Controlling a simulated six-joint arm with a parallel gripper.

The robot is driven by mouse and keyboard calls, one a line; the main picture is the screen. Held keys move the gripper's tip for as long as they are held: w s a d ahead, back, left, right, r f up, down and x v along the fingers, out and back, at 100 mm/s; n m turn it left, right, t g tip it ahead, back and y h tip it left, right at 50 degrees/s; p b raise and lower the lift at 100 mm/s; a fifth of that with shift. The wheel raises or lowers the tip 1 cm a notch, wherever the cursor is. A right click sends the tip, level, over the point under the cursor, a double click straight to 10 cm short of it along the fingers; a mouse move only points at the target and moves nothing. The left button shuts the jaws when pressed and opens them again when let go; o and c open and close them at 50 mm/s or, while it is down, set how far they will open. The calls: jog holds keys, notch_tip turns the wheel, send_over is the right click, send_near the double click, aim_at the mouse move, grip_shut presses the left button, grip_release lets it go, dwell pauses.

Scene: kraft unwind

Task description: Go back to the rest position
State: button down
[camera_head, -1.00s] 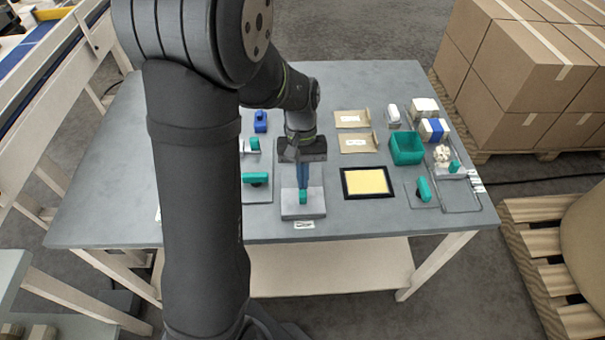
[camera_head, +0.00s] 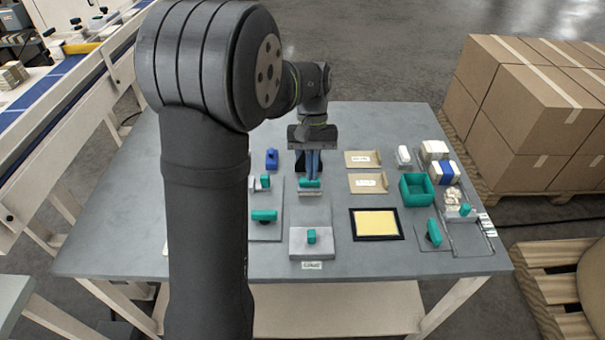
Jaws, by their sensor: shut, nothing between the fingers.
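My gripper (camera_head: 313,176) points down over the middle of the grey table (camera_head: 350,120), its blue fingers together and empty. Behind and just below its fingertips in the picture is a teal-handled piece (camera_head: 309,184); I cannot tell whether they touch. A grey block with a teal knob (camera_head: 311,237) stands nearer the front edge, clear of the gripper, with a small label before it. My dark arm rises at the left and hides part of the table's left side.
Left of the gripper are a blue piece (camera_head: 271,158) and a teal-handled tool (camera_head: 264,215). To the right are two kraft envelopes (camera_head: 368,183), a yellow pad in a black frame (camera_head: 376,224), a teal open box (camera_head: 417,203) and small parts. Stacked cartons (camera_head: 530,100) stand beyond the table.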

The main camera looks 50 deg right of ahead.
jog(key=shift+r, duration=0.15)
jog(key=x, duration=0.8)
jog(key=s+a+f, duration=0.2)
jog(key=s, duration=0.1)
jog(key=shift+a, duration=0.4)
jog(key=shift+s+a, duration=0.2)
jog(key=shift+a, duration=0.05)
